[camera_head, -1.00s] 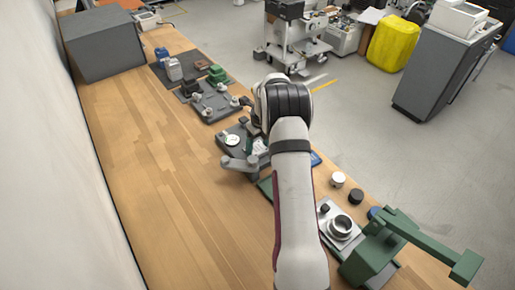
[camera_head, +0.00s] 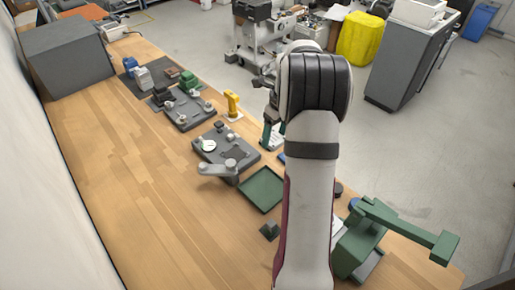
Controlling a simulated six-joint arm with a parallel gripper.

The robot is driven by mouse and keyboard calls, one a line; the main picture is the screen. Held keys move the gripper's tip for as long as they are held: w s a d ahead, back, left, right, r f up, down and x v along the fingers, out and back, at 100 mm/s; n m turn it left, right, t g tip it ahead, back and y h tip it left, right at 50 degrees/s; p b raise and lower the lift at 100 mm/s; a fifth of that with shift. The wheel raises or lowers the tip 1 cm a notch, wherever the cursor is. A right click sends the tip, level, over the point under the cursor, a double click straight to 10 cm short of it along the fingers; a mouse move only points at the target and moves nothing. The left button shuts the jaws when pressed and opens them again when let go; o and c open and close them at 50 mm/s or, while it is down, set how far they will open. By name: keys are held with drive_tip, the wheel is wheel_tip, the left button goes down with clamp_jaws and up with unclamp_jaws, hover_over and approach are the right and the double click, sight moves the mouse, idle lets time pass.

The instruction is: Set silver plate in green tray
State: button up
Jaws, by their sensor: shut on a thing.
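The green tray (camera_head: 264,186) lies flat on the wooden bench, left of my arm, and its visible floor is bare. My gripper (camera_head: 271,132) is partly hidden behind my own arm, beyond the tray and toward the bench's far edge. It is shut on the silver plate (camera_head: 278,141), of which only a pale sliver shows beside the arm. The plate appears raised and tilted, apart from the tray.
A grey fixture (camera_head: 235,153) with a swing arm stands just left of the tray. A green press (camera_head: 362,240) stands at right. A yellow tool (camera_head: 232,103) stands farther back. The bench's left side is clear.

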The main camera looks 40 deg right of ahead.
drive_tip(key=s+a+f, duration=0.2)
drive_tip(key=s, duration=1.2)
hover_over(265, 188)
drive_tip(key=f, duration=0.4)
drive_tip(key=s+f, duration=0.1)
drive_tip(key=f, duration=0.6)
drive_tip(key=shift+w+f, duration=0.15)
drive_tip(key=shift+w, duration=0.1)
drive_tip(key=shift+f, duration=0.1)
drive_tip(key=o, duration=1.5)
drive_tip(key=shift+c, duration=0.2)
